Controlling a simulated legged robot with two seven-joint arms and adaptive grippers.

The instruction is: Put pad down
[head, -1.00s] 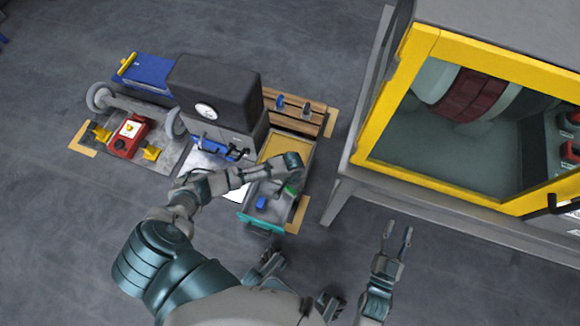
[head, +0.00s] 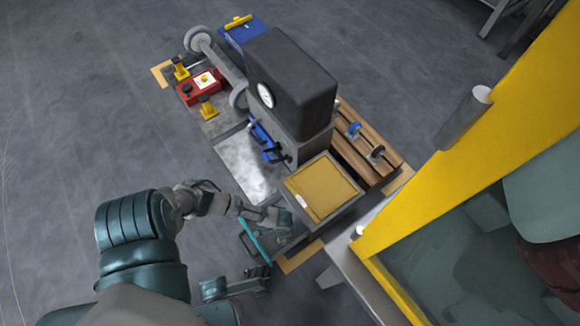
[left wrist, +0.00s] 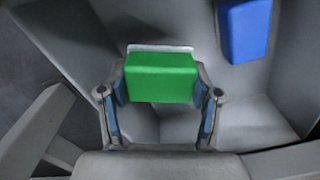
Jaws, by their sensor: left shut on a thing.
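A green block (left wrist: 160,80), which I take to be the pad, sits between the fingers of my left gripper (left wrist: 160,92) in the left wrist view. The fingers are shut on its sides, and a thin pale edge shows along its far side. In the head view my left gripper (head: 282,220) is over the grey drawer with a teal front (head: 250,238), beside the yellow-topped box. The green block is hidden there. A blue block (left wrist: 244,30) lies in the grey bin, apart from the green one. I cannot tell whether the green block touches the bin floor.
A yellow panel (head: 324,188) lies just beyond the gripper. A dark machine with a dial (head: 288,85) and a wooden rack (head: 365,145) stand behind. A yellow-framed cabinet (head: 425,195) rises close on the right. Open floor (head: 90,110) lies left.

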